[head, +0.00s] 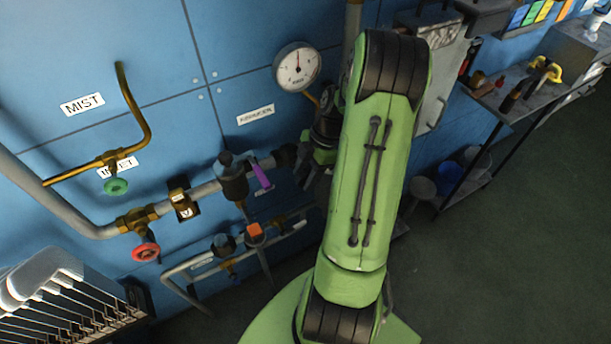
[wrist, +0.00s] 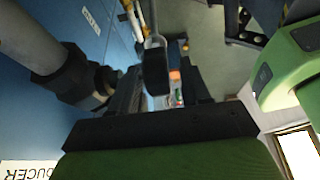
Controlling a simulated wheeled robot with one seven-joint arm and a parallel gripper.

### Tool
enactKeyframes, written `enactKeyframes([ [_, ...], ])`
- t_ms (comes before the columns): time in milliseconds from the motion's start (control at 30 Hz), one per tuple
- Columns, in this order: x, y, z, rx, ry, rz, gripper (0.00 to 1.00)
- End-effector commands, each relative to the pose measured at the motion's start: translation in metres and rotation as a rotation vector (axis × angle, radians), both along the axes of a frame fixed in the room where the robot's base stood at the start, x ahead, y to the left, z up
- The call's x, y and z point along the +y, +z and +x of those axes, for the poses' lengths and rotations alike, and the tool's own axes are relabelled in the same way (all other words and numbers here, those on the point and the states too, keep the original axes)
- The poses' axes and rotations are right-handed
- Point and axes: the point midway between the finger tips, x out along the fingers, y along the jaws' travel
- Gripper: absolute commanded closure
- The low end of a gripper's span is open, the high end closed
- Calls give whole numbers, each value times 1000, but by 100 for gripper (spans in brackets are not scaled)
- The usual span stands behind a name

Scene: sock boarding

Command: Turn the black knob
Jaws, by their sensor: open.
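A black, block-like piece (wrist: 155,68) that looks like the knob shows in the wrist view, on the end of a grey stem. My gripper (wrist: 164,72) is open, with one dark finger on each side of this piece. I cannot tell whether either finger touches it. In the head view my gripper (head: 309,174) is at the wall piping, to the right of the purple lever (head: 261,176). My green arm covers much of that area, and I cannot make out the knob there.
A pressure gauge (head: 298,67) is above my gripper on the blue wall. A grey pipe with a black fitting (wrist: 75,80) runs close beside the left finger. Red (head: 145,252) and green (head: 116,186) handwheels are to the left. A shelf (head: 505,95) stands right; open floor lies below it.

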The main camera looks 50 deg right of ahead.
Motion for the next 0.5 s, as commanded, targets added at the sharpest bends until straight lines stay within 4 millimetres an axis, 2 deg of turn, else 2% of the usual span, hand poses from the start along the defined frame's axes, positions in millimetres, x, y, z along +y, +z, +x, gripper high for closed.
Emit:
enactKeyframes([
  [300, 2, -4, 1, -1, 0, -1, 55],
  [500, 2, -4, 1, -1, 0, -1, 85],
])
